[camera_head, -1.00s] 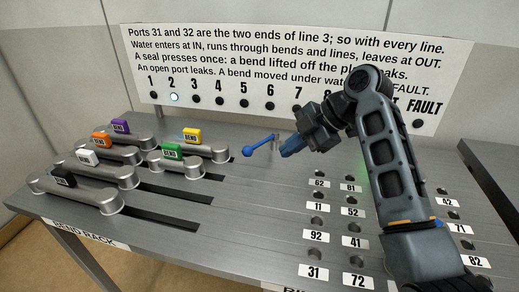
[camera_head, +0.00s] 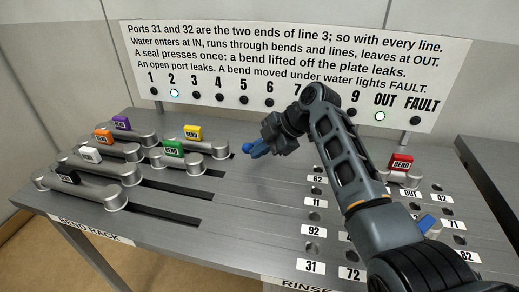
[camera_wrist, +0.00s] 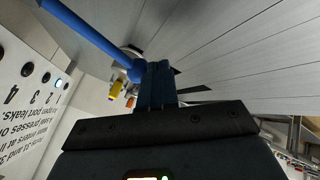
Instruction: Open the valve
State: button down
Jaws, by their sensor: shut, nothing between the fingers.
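In the head view my gripper (camera_head: 259,149) is low over the table's middle, right of the bend rack. Most of the lever is hidden there behind the gripper.
Several bends in the rack carry coloured blocks, such as green (camera_head: 173,149) and yellow (camera_head: 192,133). A red-blocked bend (camera_head: 401,163) stands right of my arm near the OUT label. On the sign (camera_head: 295,75), lamps 2 and OUT are lit; FAULT is dark.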

jog(key=shift+a, duration=0.1)
jog(key=shift+w+a+f+m+t+h+b, duration=0.1)
jog(key=shift+w+a+m+t+h+b, duration=0.1)
jog(key=shift+w+a+m+t, duration=0.25)
jog(key=shift+w+a+m+t+h+b, duration=0.15)
jog(key=shift+a+m+t, duration=0.1)
jog(key=shift+a+m, duration=0.3)
jog(key=w+a+m+t+h+b, duration=0.1)
jog(key=w+m, duration=0.1)
jog(key=shift+a+m, duration=0.4)
jog(key=shift+w+a+b, duration=0.4)
jog(key=shift+w+b, duration=0.2)
